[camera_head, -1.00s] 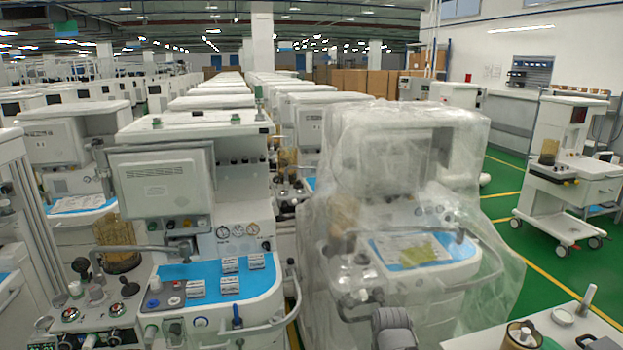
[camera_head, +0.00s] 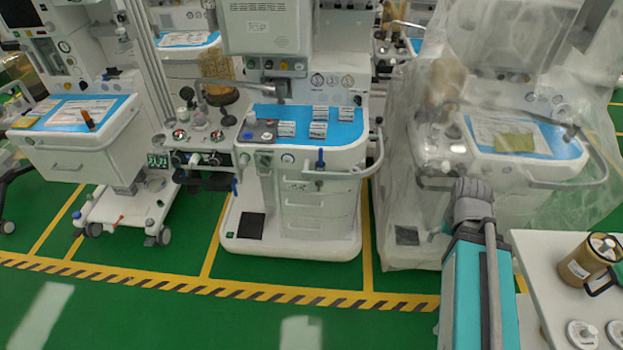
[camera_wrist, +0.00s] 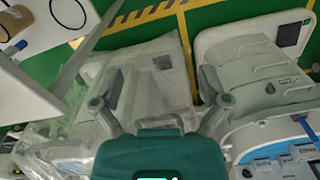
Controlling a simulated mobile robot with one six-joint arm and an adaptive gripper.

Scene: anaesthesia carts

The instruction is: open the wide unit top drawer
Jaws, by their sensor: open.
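The middle unit has a column of several shut drawers; its top drawer (camera_head: 316,186) sits under the blue worktop in the head view. The unit's drawer fronts also show upside down at the right of the wrist view (camera_wrist: 268,72). To the left stands a cart with one broad shut drawer (camera_head: 84,160). I cannot tell for certain which is the wide unit. My gripper (camera_wrist: 162,102) is open and empty in the wrist view, over the plastic-wrapped unit and beside the middle one. It touches no drawer. The head view does not show its fingers clearly.
A plastic-wrapped unit (camera_head: 520,170) stands right of the middle unit. A white table (camera_head: 545,262) with a brown canister (camera_head: 588,260) is at the lower right, close to my arm. A grab rail (camera_head: 372,163) juts from the middle unit. Green floor in front is clear.

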